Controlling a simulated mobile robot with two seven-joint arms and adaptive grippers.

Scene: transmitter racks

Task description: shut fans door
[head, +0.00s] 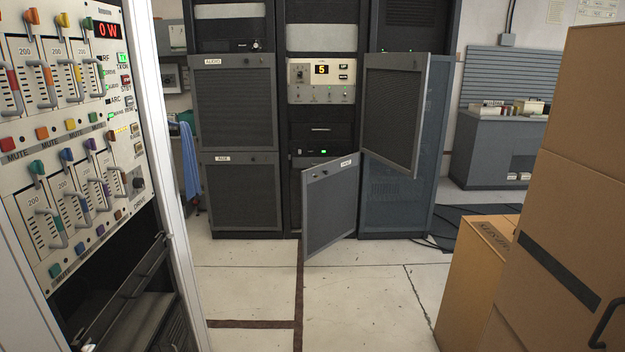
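Two mesh-panelled rack doors stand open. The lower door (331,207) of the middle rack swings out toward me and has a small white label on its top edge, too small to read surely. The upper door (392,112) of the right rack also stands ajar; no label shows on it. I cannot tell which of them is the fans door. The left rack's upper door (235,108) and lower door (243,192) look shut, each with a small label. Neither of my grippers is in view.
A transmitter panel (75,140) with coloured levers stands close at the left. Large tan boxes (575,200) block the right side, with a smaller one (480,262) beside them. Pale floor (370,290) is clear between. A grey bench (497,150) stands at the back right.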

